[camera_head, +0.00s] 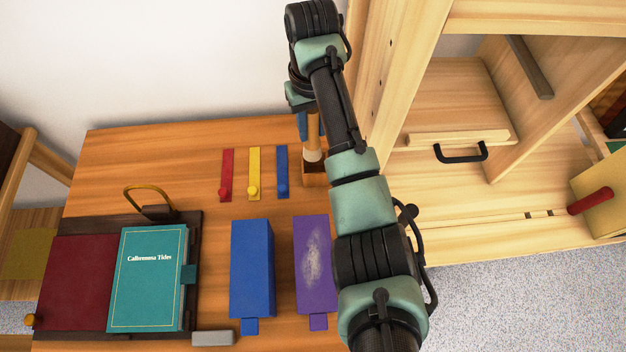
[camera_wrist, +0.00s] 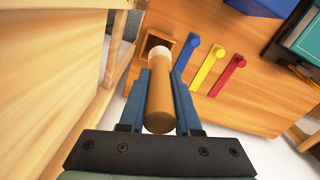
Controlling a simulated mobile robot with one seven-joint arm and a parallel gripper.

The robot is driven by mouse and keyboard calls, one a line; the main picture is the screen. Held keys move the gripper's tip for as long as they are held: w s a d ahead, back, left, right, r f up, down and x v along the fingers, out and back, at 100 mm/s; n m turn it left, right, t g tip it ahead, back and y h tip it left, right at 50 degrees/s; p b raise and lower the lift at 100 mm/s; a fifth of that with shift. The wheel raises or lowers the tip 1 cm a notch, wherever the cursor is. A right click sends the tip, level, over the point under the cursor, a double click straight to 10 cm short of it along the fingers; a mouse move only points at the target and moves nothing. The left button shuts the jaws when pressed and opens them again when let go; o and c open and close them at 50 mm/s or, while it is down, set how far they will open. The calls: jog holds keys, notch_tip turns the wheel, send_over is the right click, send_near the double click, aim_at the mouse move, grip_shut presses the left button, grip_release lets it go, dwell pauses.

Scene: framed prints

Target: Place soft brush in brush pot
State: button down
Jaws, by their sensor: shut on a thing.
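The soft brush has a brown wooden handle (camera_wrist: 160,100) and a pale tip (camera_head: 313,155). My gripper (camera_wrist: 155,78) is shut on the handle, with a blue finger on either side. In the head view, my gripper (camera_head: 307,125) is partly hidden by my arm. The brush points tip down at the brush pot (camera_head: 314,180), a small square wooden box near the table's right edge. In the wrist view, the tip overlaps the opening of the pot (camera_wrist: 174,42). I cannot tell whether the tip is inside or just above it.
Red (camera_head: 227,174), yellow (camera_head: 254,172) and blue (camera_head: 282,170) strips with knobs lie left of the pot. A blue block (camera_head: 252,265) and a purple block with a pale smudge (camera_head: 313,250) lie nearer. A teal book (camera_head: 150,275) is at left. A wooden cabinet (camera_head: 385,70) stands close at right.

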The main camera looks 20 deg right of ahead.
aim_at(315, 154)
jog(key=shift+d+f, duration=0.15)
jog(key=shift+d, duration=0.1)
jog(key=shift+d+f, duration=0.1)
jog(key=shift+f, duration=0.1)
notch_tip(315, 154, down, 9)
jog(key=shift+f+b, duration=0.2)
jog(key=shift+b, duration=0.25)
jog(key=shift+f, duration=0.2)
jog(key=c, duration=0.6)
grip_release()
